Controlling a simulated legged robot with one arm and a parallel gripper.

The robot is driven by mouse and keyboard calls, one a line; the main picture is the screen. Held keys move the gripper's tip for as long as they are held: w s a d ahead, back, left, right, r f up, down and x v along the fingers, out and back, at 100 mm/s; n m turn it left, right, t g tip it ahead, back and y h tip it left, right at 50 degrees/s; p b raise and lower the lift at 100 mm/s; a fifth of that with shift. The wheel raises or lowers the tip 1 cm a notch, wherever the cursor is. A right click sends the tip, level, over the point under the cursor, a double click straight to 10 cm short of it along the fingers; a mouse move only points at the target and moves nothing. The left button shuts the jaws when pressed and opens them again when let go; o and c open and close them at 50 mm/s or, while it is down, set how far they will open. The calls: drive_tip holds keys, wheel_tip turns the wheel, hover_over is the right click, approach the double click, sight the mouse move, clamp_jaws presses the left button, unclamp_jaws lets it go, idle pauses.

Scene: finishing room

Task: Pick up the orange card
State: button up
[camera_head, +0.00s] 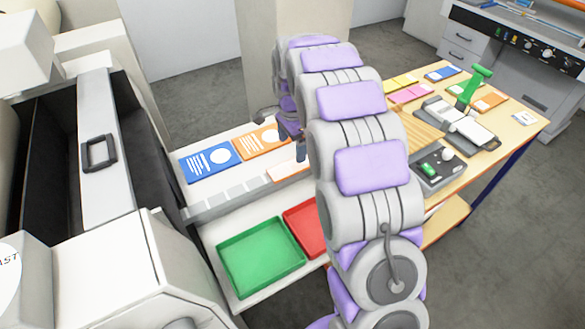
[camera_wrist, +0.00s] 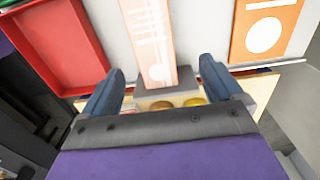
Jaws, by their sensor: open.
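An orange card (camera_head: 262,140) with white lines and a white circle lies on the white shelf beside a blue card (camera_head: 207,160). In the wrist view an orange card (camera_wrist: 266,27) shows at the upper right, outside my right finger. A paler orange strip-like card (camera_wrist: 148,40) with white print lies between and beyond my fingertips, its near end by a small grey block (camera_wrist: 168,95). My gripper (camera_wrist: 162,68) is open with nothing clamped. In the head view my gripper (camera_head: 300,150) is over the shelf, mostly hidden by my arm. A pale orange piece (camera_head: 289,171) shows below it.
A green tray (camera_head: 262,258) and a red tray (camera_head: 303,228) sit on the lower shelf; the red tray also shows at the wrist view's left (camera_wrist: 58,45). A grey machine (camera_head: 98,150) stands left. A wooden table (camera_head: 520,112) at right holds cards and tools.

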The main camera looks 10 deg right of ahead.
sight(293, 165)
drive_tip(key=shift+s+a+f, duration=0.1)
drive_tip(key=shift+a+f, duration=0.2)
drive_tip(key=shift+f, duration=0.45)
drive_tip(key=f, duration=0.1)
drive_tip(key=f+b, duration=0.1)
drive_tip(key=f, duration=0.1)
drive_tip(key=d+f, duration=0.1)
drive_tip(key=shift+s+f+b, duration=0.25)
drive_tip(key=shift+f+b, duration=0.1)
drive_tip(key=shift+b, duration=0.05)
drive_tip(key=shift+a, duration=0.2)
drive_tip(key=shift+c, duration=1.3)
drive_tip(key=c, duration=0.9)
drive_tip(key=shift+o, duration=0.2)
drive_tip(key=shift+r, duration=0.1)
